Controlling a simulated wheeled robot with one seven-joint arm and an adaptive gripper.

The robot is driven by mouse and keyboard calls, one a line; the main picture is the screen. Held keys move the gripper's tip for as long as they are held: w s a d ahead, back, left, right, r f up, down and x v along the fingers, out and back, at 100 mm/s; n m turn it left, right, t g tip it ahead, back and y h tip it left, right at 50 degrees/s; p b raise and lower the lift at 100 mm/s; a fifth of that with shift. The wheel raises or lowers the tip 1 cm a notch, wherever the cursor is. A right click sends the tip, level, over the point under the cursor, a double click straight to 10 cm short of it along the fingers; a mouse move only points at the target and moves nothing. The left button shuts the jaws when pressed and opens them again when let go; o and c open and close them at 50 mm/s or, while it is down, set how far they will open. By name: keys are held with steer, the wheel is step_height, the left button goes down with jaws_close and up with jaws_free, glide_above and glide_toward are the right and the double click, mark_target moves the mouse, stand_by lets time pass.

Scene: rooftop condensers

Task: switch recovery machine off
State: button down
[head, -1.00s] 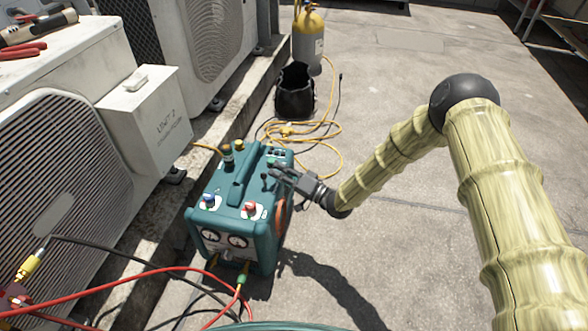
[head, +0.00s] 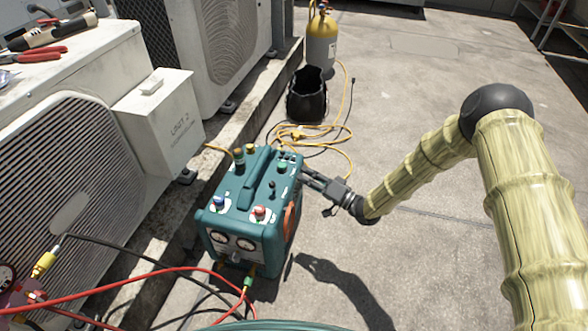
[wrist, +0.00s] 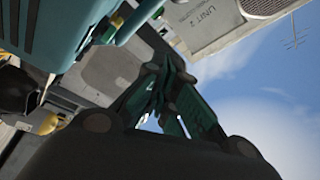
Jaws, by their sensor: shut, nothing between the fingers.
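The teal recovery machine (head: 240,215) stands on the roof floor with two gauges on its front face. Its top carries a blue knob, a red knob (head: 260,212), a handle and small controls (head: 284,167) near the back right. My gripper (head: 305,179) is shut and empty, just right of the machine's back right top edge. I cannot tell whether it touches the machine. In the wrist view my gripper's fingers (wrist: 166,85) are together, and part of the teal machine (wrist: 60,30) fills the upper left. The switch positions are too small to read.
White condenser units (head: 70,170) line the left. A black bucket (head: 307,98) and a grey-yellow cylinder (head: 321,40) stand behind the machine, with a yellow hose (head: 310,135) coiled on the floor. A red hose (head: 120,282) crosses the front. The floor to the right is clear.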

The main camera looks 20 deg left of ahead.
steer(key=p+v, duration=0.1)
steer(key=v, duration=0.4)
steer(key=shift+s+d+f, duration=0.15)
steer(key=shift+d, duration=0.2)
steer(key=s+d+f+m+h, duration=0.3)
steer(key=s+d+f+h, duration=1)
steer(key=s+d+f, duration=0.4)
steer(key=s+d+r+g+h, duration=0.1)
steer(key=s+d+g+h, duration=0.1)
steer(key=s+d, duration=0.5)
steer(key=s+d+r+g+h, duration=0.1)
steer(key=s+d+g+h, duration=0.15)
steer(key=s, duration=0.75)
steer(key=s+d+r+g+h, duration=0.1)
steer(key=s+d+g+h, duration=0.1)
steer(key=s+d, duration=0.5)
step_height(320, 180, up, 34)
steer(key=s+a+p, duration=0.1)
steer(key=p, duration=3.3)
steer(key=shift+a+t, duration=0.35)
steer(key=shift+a, duration=0.05)
